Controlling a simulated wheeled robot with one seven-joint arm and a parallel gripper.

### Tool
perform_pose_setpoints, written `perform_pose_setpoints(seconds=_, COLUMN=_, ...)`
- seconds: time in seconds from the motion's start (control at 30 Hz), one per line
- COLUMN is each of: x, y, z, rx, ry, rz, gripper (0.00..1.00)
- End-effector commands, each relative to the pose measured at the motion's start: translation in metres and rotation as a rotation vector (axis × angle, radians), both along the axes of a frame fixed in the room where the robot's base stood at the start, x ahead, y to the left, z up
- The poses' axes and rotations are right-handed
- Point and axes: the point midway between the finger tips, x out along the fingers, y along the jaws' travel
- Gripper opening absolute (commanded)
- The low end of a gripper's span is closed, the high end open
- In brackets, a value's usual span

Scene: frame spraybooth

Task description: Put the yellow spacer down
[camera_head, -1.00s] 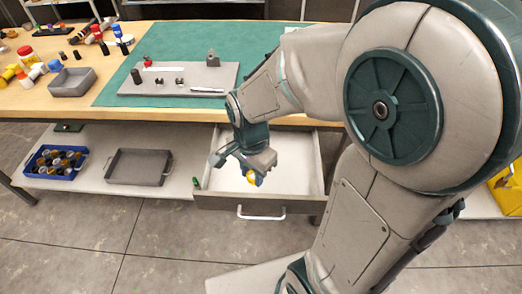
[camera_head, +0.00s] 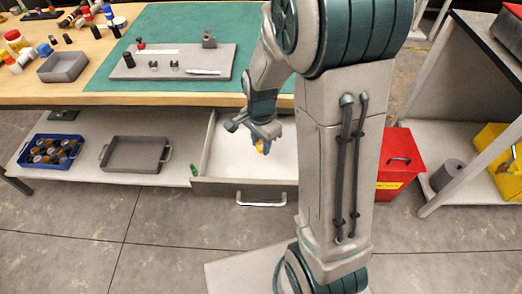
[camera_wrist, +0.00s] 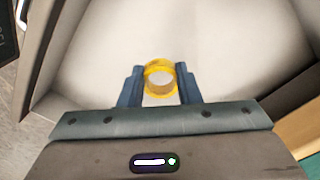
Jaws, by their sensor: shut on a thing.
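The yellow spacer is a short ring with an open middle. In the wrist view the spacer (camera_wrist: 159,66) sits between the two fingers of my gripper (camera_wrist: 160,88), which is shut on it. In the head view the spacer (camera_head: 260,146) is a small yellow patch below my gripper (camera_head: 262,138). They are over the open drawer (camera_head: 246,190) under the bench, with its pale floor beneath. I cannot tell exactly how high the spacer is above that floor.
A green mat (camera_head: 180,28) on the bench holds a grey board (camera_head: 130,70) with small parts. On the lower shelf are a blue crate (camera_head: 50,170) of cylinders and an empty grey tray (camera_head: 133,153). A red box (camera_head: 395,175) stands right of my arm. The drawer floor looks clear.

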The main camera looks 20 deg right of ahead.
Motion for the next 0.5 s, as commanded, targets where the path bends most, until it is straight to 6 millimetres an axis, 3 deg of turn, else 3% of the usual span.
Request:
perform_pose_setpoints(seconds=0.3, x=0.002, y=-0.001, z=-0.036, rx=0.000, ry=0.004, rz=0.000, gripper=0.09)
perform_pose_setpoints(seconds=0.5, x=0.003, y=-0.001, z=-0.042, rx=0.000, ry=-0.001, rz=0.000, gripper=0.09)
